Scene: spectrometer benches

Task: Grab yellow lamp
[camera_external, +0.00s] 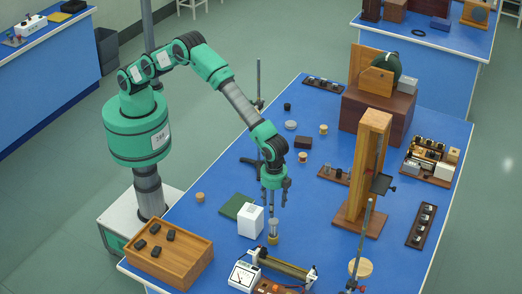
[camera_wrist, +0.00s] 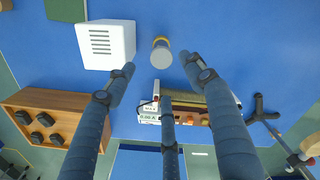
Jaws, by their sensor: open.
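The yellow lamp (camera_external: 273,239) is a small upright cylinder with a yellow base and a pale grey upper part, standing on the blue bench (camera_external: 215,226). In the wrist view the lamp (camera_wrist: 161,53) shows its round grey top, with a yellow edge behind it. My gripper (camera_external: 277,190) points down above the lamp, apart from it. In the wrist view my gripper (camera_wrist: 157,67) has its fingers spread and nothing between them. The lamp appears just past the fingertips, between the left and right fingers.
A white slotted box (camera_external: 250,221) stands close left of the lamp, with a green mat (camera_external: 237,205) beside it. A coil instrument (camera_external: 285,266) and a meter (camera_external: 243,276) lie in front. A wooden tray (camera_external: 181,266) is at left; a tall wooden stand (camera_external: 372,150) is at right.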

